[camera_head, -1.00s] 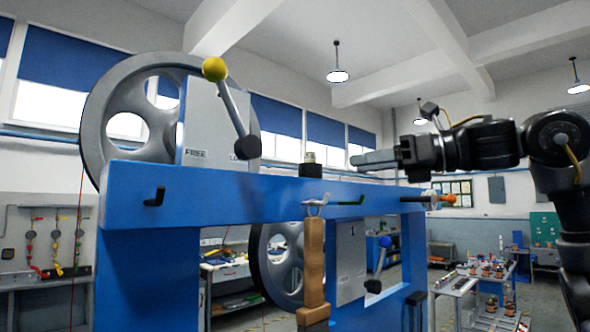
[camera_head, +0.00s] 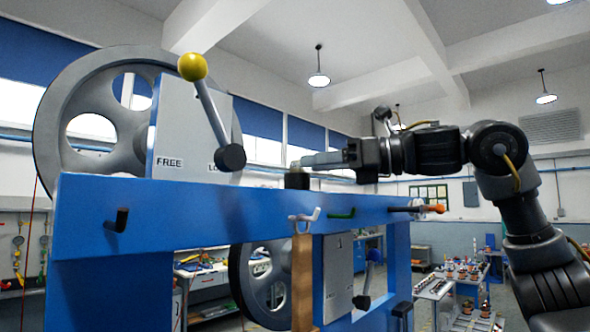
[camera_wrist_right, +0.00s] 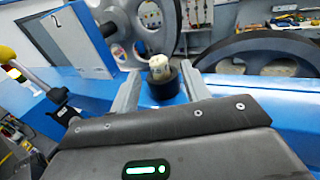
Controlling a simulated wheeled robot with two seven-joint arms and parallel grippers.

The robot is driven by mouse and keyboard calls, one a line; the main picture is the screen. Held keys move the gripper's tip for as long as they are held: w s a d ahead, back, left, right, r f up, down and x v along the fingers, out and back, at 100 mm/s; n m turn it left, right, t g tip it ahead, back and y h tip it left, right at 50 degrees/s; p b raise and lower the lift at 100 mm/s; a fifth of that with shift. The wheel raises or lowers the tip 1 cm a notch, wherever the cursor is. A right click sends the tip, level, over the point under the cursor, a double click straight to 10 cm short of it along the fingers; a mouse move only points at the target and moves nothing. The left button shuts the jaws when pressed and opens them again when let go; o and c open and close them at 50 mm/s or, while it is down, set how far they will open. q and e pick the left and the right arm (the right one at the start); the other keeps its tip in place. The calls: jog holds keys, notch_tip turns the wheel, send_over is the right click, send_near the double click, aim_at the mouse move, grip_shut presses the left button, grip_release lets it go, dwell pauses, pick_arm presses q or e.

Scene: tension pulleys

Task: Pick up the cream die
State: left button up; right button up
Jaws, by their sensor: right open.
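The cream die (camera_wrist_right: 160,65) sits in a round black holder (camera_wrist_right: 162,84) on top of the blue beam. In the head view the holder (camera_head: 297,180) stands on the beam with only a small pale part of the die showing above it. My right gripper (camera_head: 303,161) comes in level from the right, with its fingertips at the die. In the right wrist view my right gripper (camera_wrist_right: 162,76) is open, with one finger on each side of the die and holder. I cannot tell whether a finger touches the die. My left gripper is out of view.
The blue beam (camera_head: 250,206) carries a grey spoked wheel (camera_head: 100,125) and a lever with a yellow ball (camera_head: 193,67) left of the die. Hooks (camera_head: 304,215) stick out of the beam's front face. The space above the beam at right holds my arm.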

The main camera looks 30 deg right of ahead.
aim_at(298, 161)
jog(key=p, duration=0.1)
jog(key=w+a+p, duration=0.1)
jog(key=shift+w+a+r+p, duration=0.25)
jog(key=shift+w+r+p, duration=0.05)
jog(key=shift+r+p, duration=0.1)
jog(key=shift+x, duration=1.15)
jog(key=shift+w+a+f, duration=0.25)
jog(key=shift+f, duration=0.05)
jog(key=shift+s+d, duration=0.25)
jog(key=c, duration=0.4)
grip_shut()
jog(key=shift+r, duration=0.1)
jog(key=shift+r, duration=0.5)
notch_tip(298, 161, up, 9)
jog(key=shift+w+a+f, duration=0.1)
